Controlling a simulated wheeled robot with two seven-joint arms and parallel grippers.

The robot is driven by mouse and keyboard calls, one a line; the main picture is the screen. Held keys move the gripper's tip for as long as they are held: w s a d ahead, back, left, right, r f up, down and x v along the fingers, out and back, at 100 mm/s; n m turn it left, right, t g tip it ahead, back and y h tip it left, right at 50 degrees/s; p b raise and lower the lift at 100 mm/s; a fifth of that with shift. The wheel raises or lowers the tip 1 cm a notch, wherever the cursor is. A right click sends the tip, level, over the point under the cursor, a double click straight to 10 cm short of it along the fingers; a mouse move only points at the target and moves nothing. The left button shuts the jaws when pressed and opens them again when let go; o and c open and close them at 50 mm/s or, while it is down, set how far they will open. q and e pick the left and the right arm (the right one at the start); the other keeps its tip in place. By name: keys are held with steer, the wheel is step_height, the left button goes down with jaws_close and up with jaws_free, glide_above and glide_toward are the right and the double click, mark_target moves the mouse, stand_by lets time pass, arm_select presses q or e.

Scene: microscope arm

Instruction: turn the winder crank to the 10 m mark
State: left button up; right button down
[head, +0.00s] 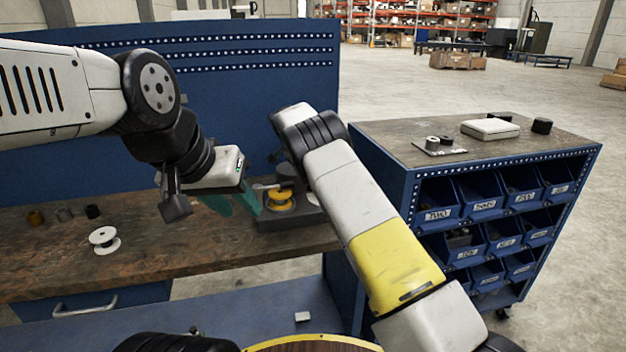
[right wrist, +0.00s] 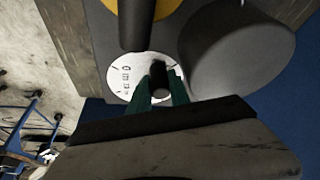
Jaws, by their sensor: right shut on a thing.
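The winder stands on the wooden bench, with a yellow spool (head: 281,201) on a dark base (head: 290,221). In the right wrist view, its white dial (right wrist: 120,77) carries small black marks and lettering that I cannot read surely. My right gripper (right wrist: 163,84) is shut on the dark crank knob (right wrist: 160,70) above the dial. A dark post and part of the yellow spool (right wrist: 158,8) show beside it. In the head view the right gripper is hidden behind my right arm. My left gripper (head: 237,205) has its teal fingers apart and empty, just left of the winder.
A white spool (head: 103,240) and several small cylinders (head: 64,214) are on the bench at left. A blue perforated panel (head: 250,85) rises behind. A blue cart (head: 385,205) with labelled bins stands at right. A large grey cylinder (right wrist: 237,53) sits close beside the right gripper.

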steer(key=shift+w+a, duration=0.1)
stand_by(0.5)
steer(key=c, duration=1.2)
jaws_free()
